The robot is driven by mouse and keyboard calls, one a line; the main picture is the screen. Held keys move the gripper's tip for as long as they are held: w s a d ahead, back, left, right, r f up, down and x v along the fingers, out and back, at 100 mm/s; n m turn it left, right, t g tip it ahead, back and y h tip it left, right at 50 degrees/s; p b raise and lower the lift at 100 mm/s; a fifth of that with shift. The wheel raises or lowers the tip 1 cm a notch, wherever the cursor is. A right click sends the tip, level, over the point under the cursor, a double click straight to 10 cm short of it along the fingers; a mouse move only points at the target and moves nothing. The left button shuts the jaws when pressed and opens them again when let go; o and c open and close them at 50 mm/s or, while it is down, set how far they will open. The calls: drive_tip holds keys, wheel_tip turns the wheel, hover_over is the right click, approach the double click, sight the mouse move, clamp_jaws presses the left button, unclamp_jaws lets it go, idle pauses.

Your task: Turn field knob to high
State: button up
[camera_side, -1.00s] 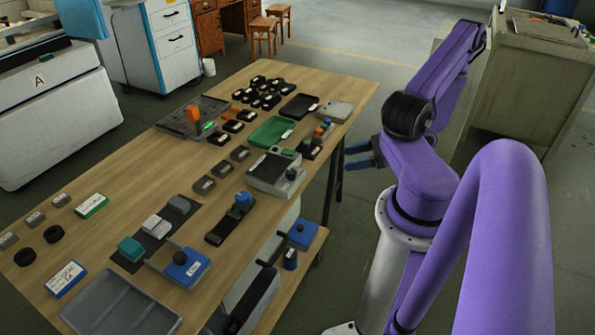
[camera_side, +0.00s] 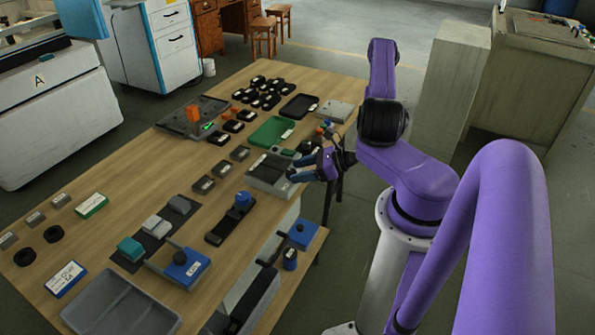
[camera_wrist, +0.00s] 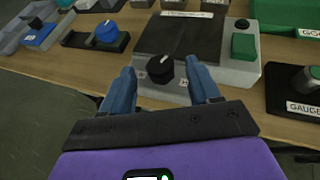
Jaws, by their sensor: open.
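In the side view the grey box (camera_side: 268,172) is near the table's right edge, and the gripper hides the knob. My gripper (camera_side: 291,172) has blue fingers and is open. In the wrist view its fingertips (camera_wrist: 163,72) lie left and right of the knob. I cannot tell whether they touch it.
A green button (camera_wrist: 243,45) is on the box's right side. A black holder with a blue knob (camera_side: 242,200) stands to the box's front left. A green tray (camera_side: 271,131) lies behind it. A block labelled GAUGE (camera_wrist: 302,82) is at the right in the wrist view.

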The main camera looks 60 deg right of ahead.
drive_tip(key=shift+w+a+f, duration=0.2)
drive_tip(key=shift+w+f, duration=0.05)
drive_tip(key=shift+w, duration=0.3)
drive_tip(key=c, duration=1)
drive_tip(key=shift+c, duration=0.2)
drive_tip(key=shift+a+m+h, duration=0.1)
drive_tip(key=shift+m+h, duration=0.2)
drive_tip(key=m+h, duration=0.2)
drive_tip(key=m+t+h, duration=0.1)
drive_tip(key=m+h, duration=0.1)
drive_tip(key=shift+s+a+h, duration=0.1)
drive_tip(key=shift+a+h, duration=0.2)
drive_tip(key=shift+a, duration=0.1)
drive_tip(key=shift+a+m+h, duration=0.15)
drive_tip(key=shift+m+h, duration=1.25)
drive_tip(key=shift+h, duration=0.2)
drive_tip(key=shift+g, duration=0.3)
